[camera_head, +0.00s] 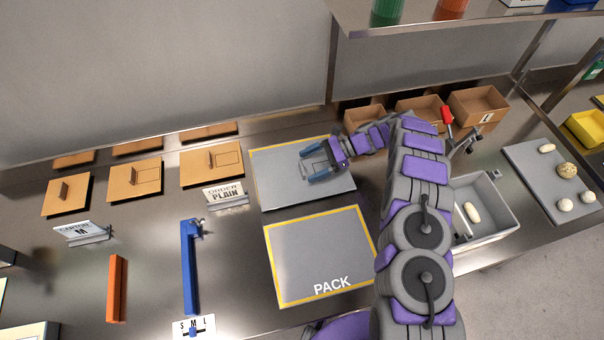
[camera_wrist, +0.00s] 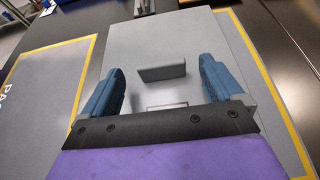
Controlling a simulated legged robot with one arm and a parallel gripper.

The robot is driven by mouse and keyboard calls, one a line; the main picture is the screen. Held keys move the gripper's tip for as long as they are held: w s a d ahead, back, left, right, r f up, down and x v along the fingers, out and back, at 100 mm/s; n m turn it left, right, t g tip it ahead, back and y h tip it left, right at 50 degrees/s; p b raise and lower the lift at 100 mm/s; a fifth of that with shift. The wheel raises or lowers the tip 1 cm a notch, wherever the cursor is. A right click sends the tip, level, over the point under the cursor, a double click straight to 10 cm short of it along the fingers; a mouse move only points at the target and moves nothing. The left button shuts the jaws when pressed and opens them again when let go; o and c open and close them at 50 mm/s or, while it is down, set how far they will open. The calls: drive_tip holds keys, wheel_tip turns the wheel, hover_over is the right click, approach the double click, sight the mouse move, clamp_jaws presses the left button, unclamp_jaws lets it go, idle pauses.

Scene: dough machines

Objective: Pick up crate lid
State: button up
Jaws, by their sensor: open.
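The crate lid (camera_head: 275,185) is a flat grey plate lying on a yellow-edged area at mid-bench, in the head view. It also fills the middle of the wrist view (camera_wrist: 180,32), where its upright grey handle (camera_wrist: 162,72) shows. My gripper (camera_head: 309,166) is over the lid with its blue fingers apart. In the wrist view my gripper (camera_wrist: 160,76) has one finger on each side of the handle, with gaps on both sides. The grey crate (camera_head: 508,214) stands open to the right, partly behind my arm, with a pale dough piece inside.
A yellow-bordered PACK mat (camera_head: 300,255) lies empty in front of the lid. Cardboard lids (camera_head: 135,183) and an ORDER PLAIN sign (camera_head: 226,195) are to the left. Open cardboard boxes (camera_head: 478,105) stand behind, under a shelf (camera_head: 460,28). A dough tray (camera_head: 535,180) is far right.

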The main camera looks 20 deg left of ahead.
sight(302, 167)
drive_tip(key=x, duration=0.3)
drive_tip(key=shift+s+a+f, duration=0.1)
drive_tip(key=shift+a+f, duration=0.05)
drive_tip(key=shift+a, duration=0.15)
drive_tip(key=shift+c, duration=0.2)
drive_tip(key=c, duration=1.1)
drive_tip(key=shift+c, duration=0.3)
